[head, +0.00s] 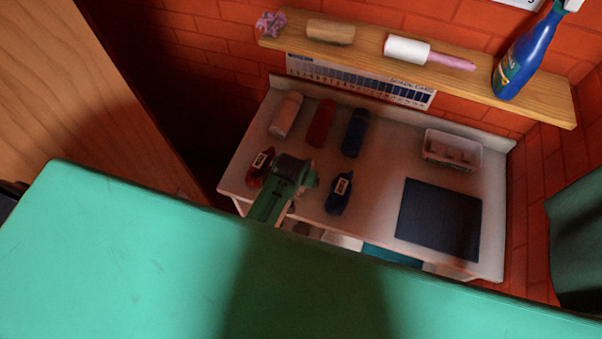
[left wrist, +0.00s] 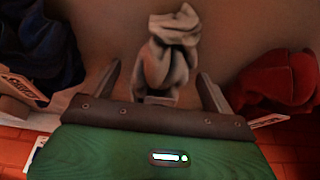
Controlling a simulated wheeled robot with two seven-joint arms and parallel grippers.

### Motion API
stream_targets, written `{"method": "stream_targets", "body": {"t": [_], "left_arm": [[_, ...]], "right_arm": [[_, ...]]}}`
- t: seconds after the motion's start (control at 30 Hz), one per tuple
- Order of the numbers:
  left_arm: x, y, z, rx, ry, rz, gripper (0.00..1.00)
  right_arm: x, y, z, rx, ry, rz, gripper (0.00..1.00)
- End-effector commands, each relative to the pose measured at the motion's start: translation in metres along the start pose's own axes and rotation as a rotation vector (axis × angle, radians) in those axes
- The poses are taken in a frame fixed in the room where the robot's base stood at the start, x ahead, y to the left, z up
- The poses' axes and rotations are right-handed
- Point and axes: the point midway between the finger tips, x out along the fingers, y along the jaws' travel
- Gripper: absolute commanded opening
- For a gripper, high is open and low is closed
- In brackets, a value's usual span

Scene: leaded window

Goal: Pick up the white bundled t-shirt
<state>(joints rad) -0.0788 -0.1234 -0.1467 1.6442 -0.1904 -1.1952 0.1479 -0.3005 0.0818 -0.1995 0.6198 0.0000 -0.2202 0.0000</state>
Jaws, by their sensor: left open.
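The white bundled t-shirt (left wrist: 168,62) shows in the left wrist view, straight ahead of my left gripper (left wrist: 160,88). Its near part lies between the two fingers and a pale label is at its near end. The gripper is open, with a gap on each side of the bundle, and does not grip it. In the head view my left gripper (head: 296,173) is over the table's front part, between a red and a blue bundle, and hides most or all of the white one. My right gripper is not in view.
A red bundle (head: 259,168) and a blue bundle (head: 340,193) flank the gripper closely. Behind are a beige roll (head: 286,115), a red roll (head: 321,122) and a blue roll (head: 354,132). A dark mat (head: 438,218) and white bin (head: 452,150) are right. A shelf (head: 480,88) hangs above.

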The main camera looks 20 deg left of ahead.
Motion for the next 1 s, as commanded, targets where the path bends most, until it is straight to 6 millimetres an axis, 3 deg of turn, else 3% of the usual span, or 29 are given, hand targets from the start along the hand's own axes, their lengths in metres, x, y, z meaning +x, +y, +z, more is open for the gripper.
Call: {"method": "stream_targets", "body": {"t": [0.27, 0.53, 0.57, 1.0], "left_arm": [[0.003, 0.000, 0.000, -0.001, 0.001, 0.000, 0.87], [0.003, 0.000, 0.000, -0.001, 0.000, 0.000, 0.38], [0.003, 0.000, 0.000, -0.001, 0.000, 0.000, 0.36], [-0.004, 0.001, -0.011, -0.001, 0.003, 0.001, 0.35]], "right_arm": [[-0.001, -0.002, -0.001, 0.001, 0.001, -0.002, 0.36], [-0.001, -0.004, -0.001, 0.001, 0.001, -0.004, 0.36], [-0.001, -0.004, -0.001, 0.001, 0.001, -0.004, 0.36], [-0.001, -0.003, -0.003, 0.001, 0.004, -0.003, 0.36]]}}
